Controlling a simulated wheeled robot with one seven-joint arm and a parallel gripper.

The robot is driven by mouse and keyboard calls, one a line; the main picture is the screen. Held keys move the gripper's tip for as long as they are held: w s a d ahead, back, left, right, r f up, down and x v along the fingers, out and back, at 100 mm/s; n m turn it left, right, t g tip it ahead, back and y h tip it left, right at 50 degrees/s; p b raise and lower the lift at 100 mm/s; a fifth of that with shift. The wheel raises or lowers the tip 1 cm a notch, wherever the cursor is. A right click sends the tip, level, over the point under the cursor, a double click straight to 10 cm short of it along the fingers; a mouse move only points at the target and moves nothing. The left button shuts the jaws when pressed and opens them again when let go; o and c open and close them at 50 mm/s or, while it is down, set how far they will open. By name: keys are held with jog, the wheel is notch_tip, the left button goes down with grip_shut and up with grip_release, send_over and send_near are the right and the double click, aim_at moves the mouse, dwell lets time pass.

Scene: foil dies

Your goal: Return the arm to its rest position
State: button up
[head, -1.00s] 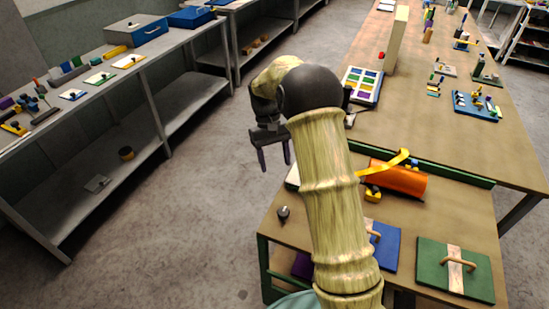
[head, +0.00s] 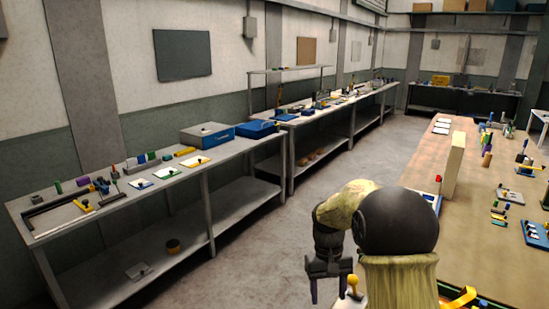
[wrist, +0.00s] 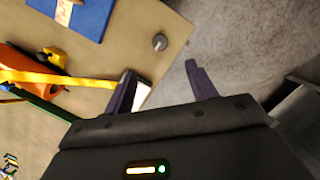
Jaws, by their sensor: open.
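My gripper (head: 329,289) hangs fingers down at the end of my bent arm, in the lower middle of the head view. In the wrist view my gripper (wrist: 165,90) has its two dark fingers spread apart with nothing between them. Below them lie the edge of a wooden table (wrist: 189,22) and the grey floor. The gripper touches nothing that I can see. In the head view the lower part of my arm is cut off by the bottom edge.
In the wrist view a blue board (wrist: 80,15), a dark knob (wrist: 160,42), an orange cylinder (wrist: 20,62) and a yellow strap (wrist: 70,80) lie on the table. A grey workbench (head: 215,173) runs along the left wall. Open floor (head: 255,250) lies between the bench and my arm.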

jog(key=s+d+m+t, duration=0.1)
jog(key=s+t, duration=0.4)
jog(key=s, duration=1.2)
jog(key=shift+r+m, duration=0.2)
jog(key=shift+m, duration=0.1)
jog(key=shift+s, duration=0.1)
